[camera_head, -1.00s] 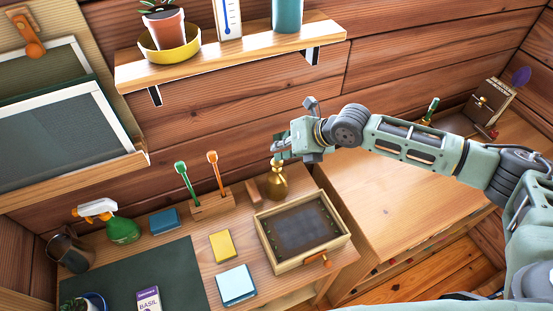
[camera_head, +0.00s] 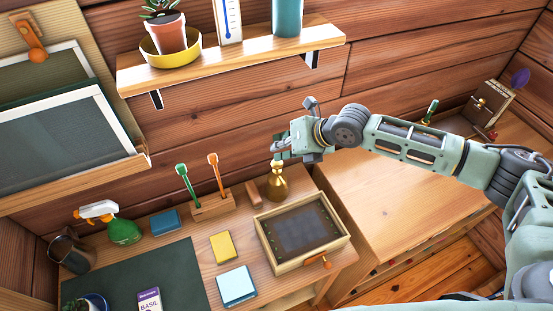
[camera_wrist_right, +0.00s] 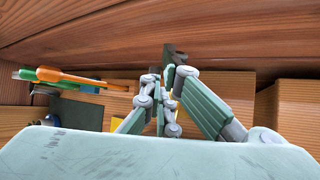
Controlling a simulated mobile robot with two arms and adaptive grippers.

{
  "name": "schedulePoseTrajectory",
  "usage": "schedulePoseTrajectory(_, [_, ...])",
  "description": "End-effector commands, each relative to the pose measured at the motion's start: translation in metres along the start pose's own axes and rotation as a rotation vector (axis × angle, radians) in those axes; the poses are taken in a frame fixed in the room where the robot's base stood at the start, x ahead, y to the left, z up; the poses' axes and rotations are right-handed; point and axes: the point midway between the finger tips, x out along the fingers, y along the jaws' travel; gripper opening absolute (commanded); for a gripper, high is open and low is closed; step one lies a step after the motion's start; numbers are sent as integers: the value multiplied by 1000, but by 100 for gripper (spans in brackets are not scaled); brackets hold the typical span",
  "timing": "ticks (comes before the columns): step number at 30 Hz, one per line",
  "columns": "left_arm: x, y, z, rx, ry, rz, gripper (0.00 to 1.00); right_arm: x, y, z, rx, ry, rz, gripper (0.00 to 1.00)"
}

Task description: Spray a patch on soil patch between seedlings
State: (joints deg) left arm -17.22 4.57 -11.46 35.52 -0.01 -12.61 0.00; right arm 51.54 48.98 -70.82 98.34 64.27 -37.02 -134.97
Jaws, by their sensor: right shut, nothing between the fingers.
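A shallow wooden tray (camera_head: 337,241) on the desk holds dark soil with a greyish patch (camera_head: 300,230) in its middle. Small green bits, perhaps seedlings, show faintly along its side. A brass mister (camera_head: 277,187) stands upright behind the tray. My right gripper (camera_head: 279,150) is shut and empty, just above the mister's top; whether it touches is unclear. Its fingers also show in the right wrist view (camera_wrist_right: 168,85), where the mister cannot be made out. A green spray bottle (camera_head: 124,231) with a white and orange head stands at the left. My left gripper is not in view.
A wooden holder (camera_head: 212,207) with green and orange tools stands left of the mister. Yellow (camera_head: 222,247) and light blue (camera_head: 236,286) pads lie left of the tray. A shelf (camera_head: 240,50) with a potted plant hangs above. The right desktop (camera_head: 400,200) is mostly clear.

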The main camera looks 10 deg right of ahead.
Motion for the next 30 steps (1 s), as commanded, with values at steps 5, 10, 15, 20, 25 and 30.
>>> schedulePoseTrajectory(5, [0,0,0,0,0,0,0,0,0,0,0,0,0,0])
schedulePoseTrajectory(10, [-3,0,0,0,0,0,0,-3,2,2,0,-1,0,0])
schedulePoseTrajectory(15, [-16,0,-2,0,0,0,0,-14,10,11,0,-2,0,0])
schedulePoseTrajectory(20, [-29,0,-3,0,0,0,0,-26,18,19,0,-1,-1,0])
schedulePoseTrajectory(25, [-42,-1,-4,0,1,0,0,-38,27,28,0,-1,0,0])
schedulePoseTrajectory(30, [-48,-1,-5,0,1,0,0,-43,31,31,0,-1,0,0])
